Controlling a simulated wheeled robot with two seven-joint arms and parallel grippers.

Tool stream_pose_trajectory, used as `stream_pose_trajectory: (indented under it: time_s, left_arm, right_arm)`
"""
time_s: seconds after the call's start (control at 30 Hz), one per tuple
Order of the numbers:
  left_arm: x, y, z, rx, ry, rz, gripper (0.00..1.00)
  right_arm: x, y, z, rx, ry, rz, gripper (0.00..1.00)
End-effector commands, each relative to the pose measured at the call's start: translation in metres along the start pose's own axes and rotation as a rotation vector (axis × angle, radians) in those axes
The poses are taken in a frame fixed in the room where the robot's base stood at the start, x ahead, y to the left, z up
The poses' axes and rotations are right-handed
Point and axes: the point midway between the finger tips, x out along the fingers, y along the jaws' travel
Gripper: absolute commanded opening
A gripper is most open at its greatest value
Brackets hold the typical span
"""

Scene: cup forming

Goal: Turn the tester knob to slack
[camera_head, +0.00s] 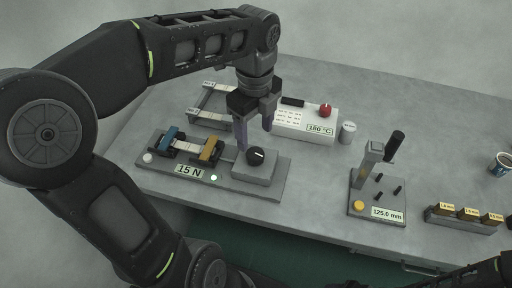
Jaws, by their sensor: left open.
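A strip runs between a blue clamp (172,140) and an amber clamp (210,153). My left gripper (254,138) points down just above and behind the knob, its fingers open. I cannot tell whether a finger touches the knob. My right gripper does not show.
A white heater box (308,122) with a red knob (325,110) and "180 °C" display stands behind. A small metal cylinder (347,133) is beside it. A lever gauge (377,195) marked "125.0 mm", a block rack (463,220) and a cup (502,165) stand right.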

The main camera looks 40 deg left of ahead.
Motion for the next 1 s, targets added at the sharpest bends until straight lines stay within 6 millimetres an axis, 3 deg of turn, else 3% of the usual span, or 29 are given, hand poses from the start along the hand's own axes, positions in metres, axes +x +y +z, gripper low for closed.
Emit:
stream_pose_trajectory:
  time_s: [0.43,0.8,1.0]
  left_arm:
    - [0.063,0.0,0.0,-0.001,0.001,0.001,0.63]
    - [0.07,0.0,0.0,0.0,0.0,-0.001,0.63]
    - [0.069,0.0,0.0,0.0,0.0,-0.001,0.46]
  right_arm:
    - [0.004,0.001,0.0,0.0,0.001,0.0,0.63]
    - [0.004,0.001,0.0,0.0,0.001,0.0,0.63]
    - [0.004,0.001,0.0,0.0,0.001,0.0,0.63]
